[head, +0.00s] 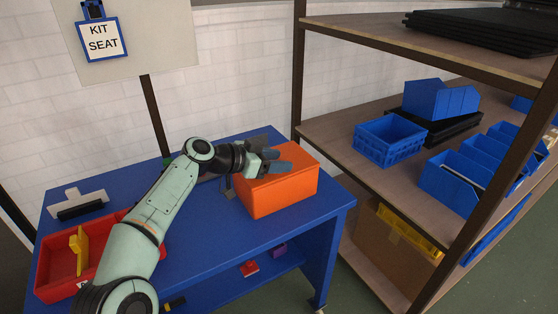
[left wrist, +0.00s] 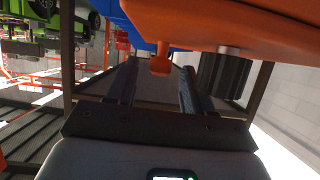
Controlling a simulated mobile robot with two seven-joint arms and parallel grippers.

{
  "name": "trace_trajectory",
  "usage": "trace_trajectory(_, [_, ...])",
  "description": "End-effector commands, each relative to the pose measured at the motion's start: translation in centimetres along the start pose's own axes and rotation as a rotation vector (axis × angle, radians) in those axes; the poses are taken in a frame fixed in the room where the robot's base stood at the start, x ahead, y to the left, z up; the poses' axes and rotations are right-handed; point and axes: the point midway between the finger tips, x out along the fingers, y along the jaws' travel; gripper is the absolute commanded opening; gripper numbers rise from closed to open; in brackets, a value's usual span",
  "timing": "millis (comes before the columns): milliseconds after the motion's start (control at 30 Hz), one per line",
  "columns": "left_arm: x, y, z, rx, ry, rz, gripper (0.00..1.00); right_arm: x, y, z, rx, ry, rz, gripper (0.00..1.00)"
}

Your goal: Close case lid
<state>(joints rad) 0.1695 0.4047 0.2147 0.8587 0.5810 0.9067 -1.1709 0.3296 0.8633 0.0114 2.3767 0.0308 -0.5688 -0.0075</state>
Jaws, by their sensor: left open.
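The orange case (head: 284,196) stands on the blue cart top in the head view. Its upper face looks flat, but my gripper covers part of it, so I cannot tell whether the lid is fully down. My left gripper (head: 277,160) is open at the upper back-left part of the case. In the left wrist view, a broad orange surface (left wrist: 235,22) fills the top. A small orange knob (left wrist: 160,62) shows between the spread fingers; I cannot tell whether they touch it. My right gripper is not in view.
A red tray (head: 62,291) with a yellow part (head: 79,250) sits at the cart's left. A grey-and-black piece (head: 79,205) lies behind it. A shelf rack (head: 345,148) with blue bins (head: 390,140) stands close on the right. A "KIT SEAT" sign (head: 103,38) hangs behind.

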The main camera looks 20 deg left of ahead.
Motion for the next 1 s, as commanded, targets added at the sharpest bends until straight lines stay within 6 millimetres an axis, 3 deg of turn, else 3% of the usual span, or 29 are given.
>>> trace_trajectory(500, [-10.6,0.0,0.0,0.002,-0.002,-0.003,0.52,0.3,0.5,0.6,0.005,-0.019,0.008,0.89])
trace_trajectory(700, [-12.3,0.0,0.0,0.002,-0.001,-0.001,0.52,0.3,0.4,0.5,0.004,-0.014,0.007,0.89])
trace_trajectory(1000, [-12.4,0.1,0.0,0.002,0.0,0.0,0.52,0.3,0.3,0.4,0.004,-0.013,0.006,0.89])
